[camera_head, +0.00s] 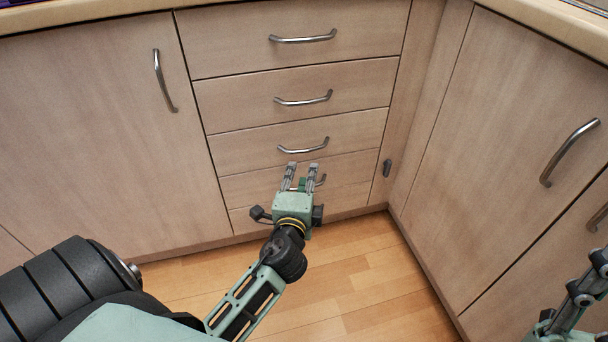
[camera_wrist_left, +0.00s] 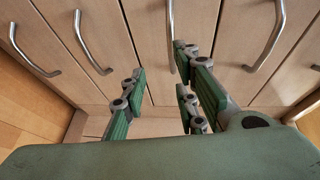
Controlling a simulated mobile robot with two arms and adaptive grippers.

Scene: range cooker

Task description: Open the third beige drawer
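The beige drawers form a stack in the head view. The third drawer from the top (camera_head: 240,149) looks closed, flush with its neighbours, and has a curved metal handle (camera_head: 303,147). My left gripper (camera_head: 302,170) is open, its fingertips just below that handle in the picture. In the left wrist view the spread fingers of my left gripper (camera_wrist_left: 160,95) have nothing between them; a curved metal handle (camera_wrist_left: 170,35) stands beyond the gap. I cannot tell whether the fingers touch the drawer front. My right gripper (camera_head: 590,275) is partly cut off at the right edge.
Two upper drawers (camera_head: 350,35) (camera_head: 230,98) and a lower drawer front (camera_head: 245,188) look closed. A cabinet door (camera_head: 90,120) is at the left, another (camera_head: 480,130) at the right. The countertop (camera_head: 110,8) runs above. The wooden floor (camera_head: 360,280) is clear.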

